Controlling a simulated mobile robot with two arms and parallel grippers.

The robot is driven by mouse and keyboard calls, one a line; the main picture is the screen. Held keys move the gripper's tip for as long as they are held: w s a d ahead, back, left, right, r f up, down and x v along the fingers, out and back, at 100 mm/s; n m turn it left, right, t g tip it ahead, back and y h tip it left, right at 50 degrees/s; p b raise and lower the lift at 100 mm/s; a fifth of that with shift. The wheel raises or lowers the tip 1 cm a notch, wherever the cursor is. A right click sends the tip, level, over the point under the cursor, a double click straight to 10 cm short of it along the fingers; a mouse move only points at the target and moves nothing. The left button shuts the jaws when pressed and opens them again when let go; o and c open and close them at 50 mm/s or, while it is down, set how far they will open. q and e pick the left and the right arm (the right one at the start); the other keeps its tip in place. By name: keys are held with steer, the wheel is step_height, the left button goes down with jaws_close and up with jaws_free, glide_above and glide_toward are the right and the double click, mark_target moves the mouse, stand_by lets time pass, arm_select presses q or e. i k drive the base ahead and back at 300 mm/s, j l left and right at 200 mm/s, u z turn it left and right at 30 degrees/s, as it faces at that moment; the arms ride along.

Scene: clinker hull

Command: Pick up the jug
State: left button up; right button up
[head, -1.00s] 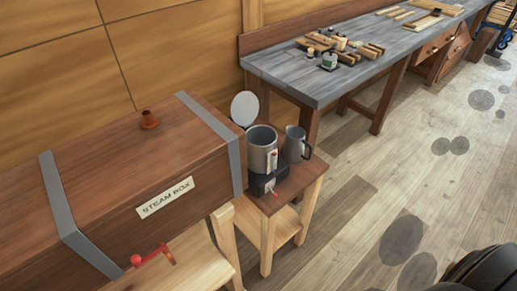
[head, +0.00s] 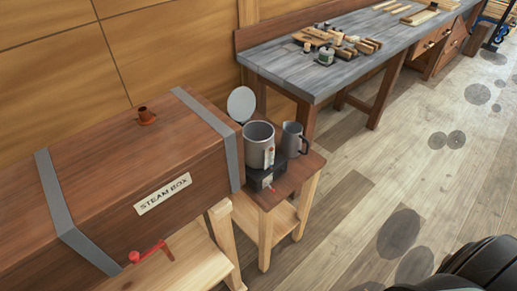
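The jug (head: 292,140) is a grey metal pitcher with a dark handle on its right side. It stands upright on a small wooden side table (head: 303,167), just right of a larger grey metal pot (head: 258,147). The pot sits on a dark base, and a round pale lid (head: 241,104) stands raised behind it. Neither of my grippers is in view. A dark rounded shape at the lower right corner looks like part of my own body.
A long wooden steam box (head: 120,190) with a red crank (head: 150,252) fills the left side. A grey-topped workbench (head: 330,75) with wooden pieces and tools runs along the back wall. The plank floor (head: 350,220) right of the side table is clear.

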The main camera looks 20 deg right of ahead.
mark_target(290, 144)
steer(key=l+u, duration=0.1)
steer(key=u, duration=0.3)
steer(key=l+u, duration=0.35)
steer(key=l, duration=0.45)
steer(key=k+l+u, duration=0.1)
steer(key=l+u, duration=0.25)
steer(key=l, duration=0.45)
